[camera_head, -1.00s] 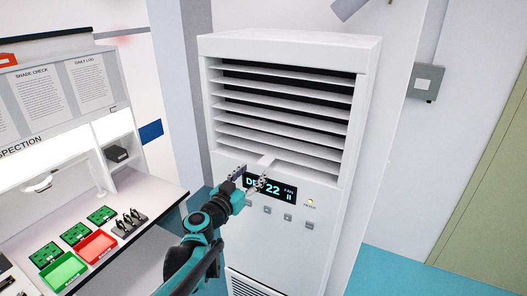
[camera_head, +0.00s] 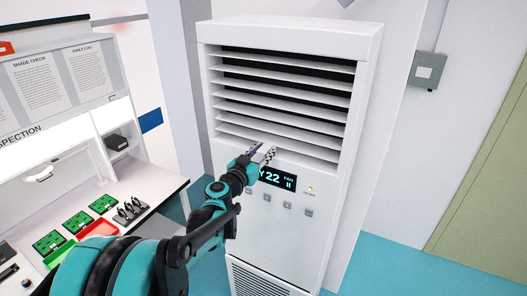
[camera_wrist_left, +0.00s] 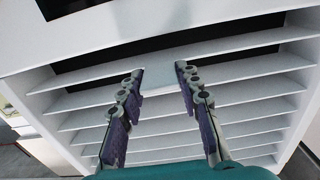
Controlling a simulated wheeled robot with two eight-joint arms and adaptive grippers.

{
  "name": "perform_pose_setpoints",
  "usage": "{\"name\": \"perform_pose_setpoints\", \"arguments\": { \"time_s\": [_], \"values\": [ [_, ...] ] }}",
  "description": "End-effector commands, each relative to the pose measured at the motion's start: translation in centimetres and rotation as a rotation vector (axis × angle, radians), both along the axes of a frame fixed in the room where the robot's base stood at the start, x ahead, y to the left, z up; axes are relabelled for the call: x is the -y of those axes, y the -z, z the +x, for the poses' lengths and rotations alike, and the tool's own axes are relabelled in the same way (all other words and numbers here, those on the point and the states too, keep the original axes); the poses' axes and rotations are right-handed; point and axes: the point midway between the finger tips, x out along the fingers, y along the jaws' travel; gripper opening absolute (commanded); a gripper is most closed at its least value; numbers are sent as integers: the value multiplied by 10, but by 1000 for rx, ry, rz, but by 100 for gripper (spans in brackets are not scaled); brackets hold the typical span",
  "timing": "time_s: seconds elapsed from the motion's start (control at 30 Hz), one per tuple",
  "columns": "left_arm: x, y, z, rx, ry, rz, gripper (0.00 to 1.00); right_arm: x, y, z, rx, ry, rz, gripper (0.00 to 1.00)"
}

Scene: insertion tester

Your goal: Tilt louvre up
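A tall white air-conditioner cabinet (camera_head: 265,225) has several white slanted louvre slats (camera_head: 285,105) behind a vent opening in its upper front. The slats also fill the left wrist view (camera_wrist_left: 75,100). My left gripper (camera_head: 263,151) is at the lowest slats, just above the display. In the left wrist view its two fingers (camera_wrist_left: 160,72) are apart, with a pale tab-like piece of the louvre (camera_wrist_left: 161,78) between the tips. I cannot tell whether they touch it. In the head view the gripper hides this piece. My right gripper is not in view.
A lit display (camera_head: 277,180) reading 22 and several small buttons (camera_head: 287,205) sit below the vent. A workbench (camera_head: 165,187) with trays and green boards stands at the left. A grey wall box (camera_head: 427,70) hangs at the right. Blue floor right of the cabinet is clear.

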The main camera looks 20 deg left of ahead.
Motion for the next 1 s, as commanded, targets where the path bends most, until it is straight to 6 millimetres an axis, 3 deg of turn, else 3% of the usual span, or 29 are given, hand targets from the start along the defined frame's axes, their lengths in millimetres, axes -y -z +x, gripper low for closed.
{"name": "perform_pose_setpoints", "arguments": {
  "time_s": [0.07,0.33,0.73,1.0],
  "values": [
    [0,0,0,0,-1,0,0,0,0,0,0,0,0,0],
    [0,-3,0,-18,-1,2,0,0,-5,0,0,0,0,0],
    [0,-25,3,-227,-1,20,0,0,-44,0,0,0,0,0],
    [0,-34,8,-268,-2,19,0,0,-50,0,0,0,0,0]
  ]
}}
